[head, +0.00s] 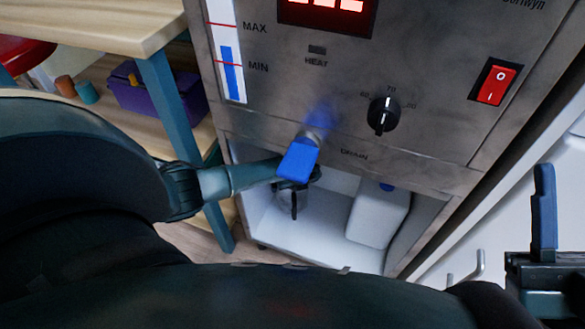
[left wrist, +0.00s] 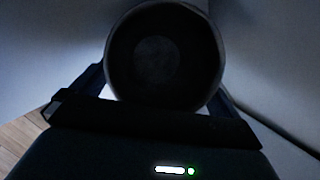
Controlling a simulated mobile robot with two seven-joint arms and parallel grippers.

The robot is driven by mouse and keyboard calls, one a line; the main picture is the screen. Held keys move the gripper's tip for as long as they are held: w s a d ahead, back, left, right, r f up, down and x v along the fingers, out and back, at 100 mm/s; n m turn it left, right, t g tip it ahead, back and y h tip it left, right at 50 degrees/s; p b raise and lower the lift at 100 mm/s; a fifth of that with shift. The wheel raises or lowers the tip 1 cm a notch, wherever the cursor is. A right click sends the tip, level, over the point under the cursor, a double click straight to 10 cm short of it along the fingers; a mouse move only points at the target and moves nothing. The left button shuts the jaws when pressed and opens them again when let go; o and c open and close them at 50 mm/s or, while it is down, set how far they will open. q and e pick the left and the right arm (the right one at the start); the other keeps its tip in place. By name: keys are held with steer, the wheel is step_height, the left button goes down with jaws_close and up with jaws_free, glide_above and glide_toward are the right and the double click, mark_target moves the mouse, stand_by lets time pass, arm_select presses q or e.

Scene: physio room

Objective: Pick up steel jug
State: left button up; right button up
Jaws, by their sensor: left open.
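The left wrist view shows a dark, round, open-topped vessel (left wrist: 160,55), seen from above into its mouth, which appears to be the steel jug. It sits just beyond the dark bar of my left gripper, with parts of the fingers at either side. In the head view my left arm reaches in below the blue drain lever (head: 298,160). My left gripper (head: 296,190) is open there, partly hidden by the lever. My right gripper (head: 545,215) is at the right edge, only partly in frame, with one blue-padded finger showing.
The steel heater cabinet (head: 430,125) has a red switch (head: 494,84) and a black dial (head: 383,114). A white canister (head: 378,212) stands in its open lower bay, right of my left gripper. A wooden shelf unit (head: 100,25) holding a purple box (head: 145,93) is on the left.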

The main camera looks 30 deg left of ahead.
arm_select(q)
steer(key=shift+x, duration=0.85)
arm_select(e)
steer(key=shift+s+r+n+y, duration=0.25)
steer(key=shift+r+n+y, duration=0.35)
steer(key=shift+n+y, duration=0.4)
arm_select(q)
steer(key=c, duration=0.8)
steer(key=shift+w, duration=0.1)
steer(key=shift+c, duration=0.3)
steer(key=shift+r, duration=0.15)
